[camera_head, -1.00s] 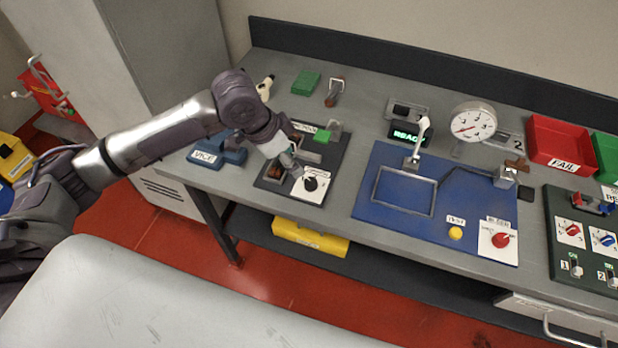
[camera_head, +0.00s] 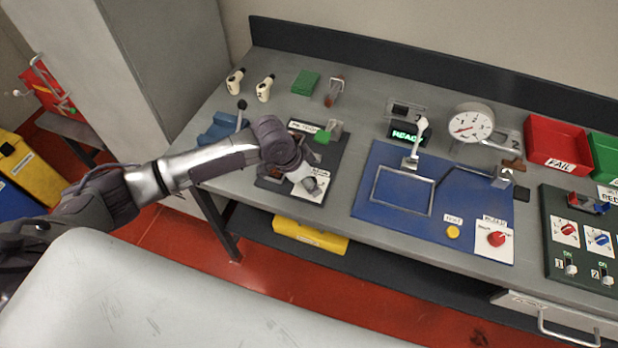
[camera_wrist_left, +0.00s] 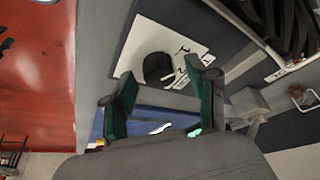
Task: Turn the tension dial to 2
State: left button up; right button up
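The tension dial appears to be the round black knob (camera_wrist_left: 157,68) on a white numbered plate (camera_wrist_left: 150,45), seen in the left wrist view. In the head view the plate (camera_head: 312,235) sits at the front of a dark panel (camera_head: 334,160), and my gripper covers most of the knob. My left gripper (camera_head: 312,186) is above the knob, pointing down at it. In the left wrist view its two green-padded fingers (camera_wrist_left: 162,98) are spread apart, with the knob ahead of the gap. I cannot tell any contact or the dial's exact setting. My right gripper is not in view.
A blue vice (camera_head: 222,127) and two cream-coloured tools (camera_head: 264,88) stand behind my left arm. A green block (camera_head: 306,83) lies farther back.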

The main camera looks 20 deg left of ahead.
pick_arm(q)
grip_shut()
jog(key=shift+m+g, duration=0.4)
jog(key=shift+m, duration=0.7)
jog(key=m+g+h, duration=0.1)
jog(key=m, duration=0.1)
jog(key=shift+w+a+m+b, duration=0.1)
jog(key=shift+w+m+b, duration=0.05)
jog(key=shift+m+b, duration=0.15)
jog(key=m+g+b, duration=0.1)
jog(key=m, duration=0.1)
jog(key=m+b, duration=0.1)
jog(key=m, duration=0.2)
jog(key=shift+w+f+g, duration=0.1)
jog(key=shift+g, duration=0.3)
jog(key=shift+m+g+b, duration=0.4)
jog(key=shift+m+b, duration=0.3)
jog(key=shift+m, duration=0.2)
